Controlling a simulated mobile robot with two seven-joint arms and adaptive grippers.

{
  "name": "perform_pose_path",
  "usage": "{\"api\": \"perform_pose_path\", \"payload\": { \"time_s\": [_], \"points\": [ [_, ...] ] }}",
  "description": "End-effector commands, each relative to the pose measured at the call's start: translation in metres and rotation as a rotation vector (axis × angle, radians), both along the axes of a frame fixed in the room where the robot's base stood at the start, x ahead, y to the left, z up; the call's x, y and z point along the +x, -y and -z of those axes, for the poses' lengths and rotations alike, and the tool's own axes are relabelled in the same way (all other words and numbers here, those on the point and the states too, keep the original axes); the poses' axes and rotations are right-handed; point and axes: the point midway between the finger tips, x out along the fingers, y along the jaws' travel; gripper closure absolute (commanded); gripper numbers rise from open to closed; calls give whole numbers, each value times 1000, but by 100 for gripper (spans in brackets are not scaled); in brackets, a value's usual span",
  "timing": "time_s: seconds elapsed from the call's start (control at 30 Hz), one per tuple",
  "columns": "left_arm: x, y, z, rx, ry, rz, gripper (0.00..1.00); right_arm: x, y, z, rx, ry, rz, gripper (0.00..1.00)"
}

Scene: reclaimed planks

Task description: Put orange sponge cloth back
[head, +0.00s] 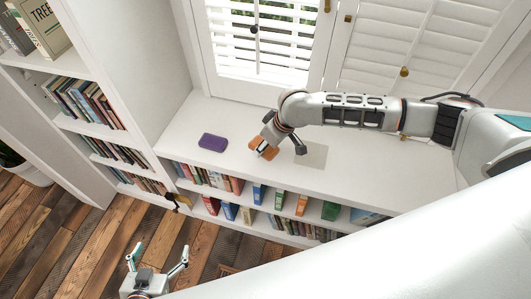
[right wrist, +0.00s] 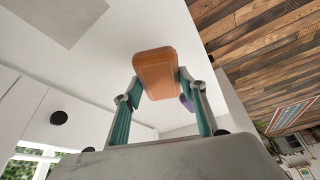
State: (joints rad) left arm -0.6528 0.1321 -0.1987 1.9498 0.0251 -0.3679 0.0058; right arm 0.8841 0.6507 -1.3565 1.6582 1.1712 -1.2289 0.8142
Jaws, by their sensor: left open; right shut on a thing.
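The orange sponge cloth (head: 257,143) is at the white bench top (head: 225,115), partly hidden by my right gripper (head: 277,148). In the right wrist view the orange cloth (right wrist: 155,70) sits between the two fingertips of the right gripper (right wrist: 160,84), which is shut on it. I cannot tell whether the cloth touches the bench top. A flat grey rectangle (head: 312,155) lies bare on the bench top, to the right of the cloth. My left gripper (head: 158,256) is open and empty above the wooden floor, at lower left in the head view.
A purple block-shaped sponge (head: 212,142) lies on the bench top left of the orange cloth. Shelves of books (head: 300,205) run below the bench top. A tall bookcase (head: 135,80) stands left. Shuttered windows (head: 270,45) rise behind. The bench top right of the grey rectangle is clear.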

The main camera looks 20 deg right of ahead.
Motion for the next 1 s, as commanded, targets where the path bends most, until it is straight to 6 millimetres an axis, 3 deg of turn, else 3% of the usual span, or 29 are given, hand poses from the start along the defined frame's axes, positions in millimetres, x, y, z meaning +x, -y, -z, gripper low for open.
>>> {"api": "perform_pose_path", "payload": {
  "time_s": [0.37,0.7,0.73,0.8,1.0],
  "points": [
    [1,6,5,-6,4,10,15,0,0,42,0,-1,1,73],
    [3,6,0,-5,11,11,15,0,0,45,-1,-1,0,73],
    [3,6,0,-5,11,11,15,0,0,45,0,0,0,54],
    [3,5,0,-5,11,10,15,0,0,45,0,0,0,42],
    [3,5,1,-4,11,10,15,0,0,45,0,0,0,42]
  ]
}}
